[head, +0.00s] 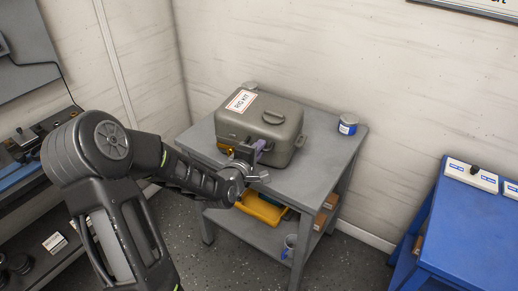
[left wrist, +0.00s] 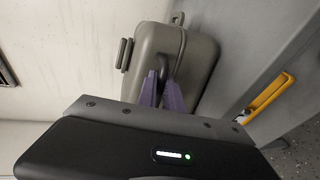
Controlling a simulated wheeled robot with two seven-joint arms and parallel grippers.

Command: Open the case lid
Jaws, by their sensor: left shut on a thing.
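The grey-green case (head: 285,142) sits on the grey table, and its lid (head: 290,108) looks closed. The lid carries a white label reading "RIG KIT" and a top handle (head: 273,117). My left gripper (head: 260,147) is at the front of the case. In the left wrist view, its purple fingers (left wrist: 162,82) are shut on a dark front handle (left wrist: 162,63) of the case (left wrist: 195,60). The gripper body hides part of the case front. My right gripper is in neither view.
The grey table (head: 337,150) has free top to the right of the case. A blue-and-white can (head: 348,124) stands near its back right corner. A yellow item (head: 262,208) lies on the lower shelf. A blue bench (head: 455,225) stands at the right, with bare floor between.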

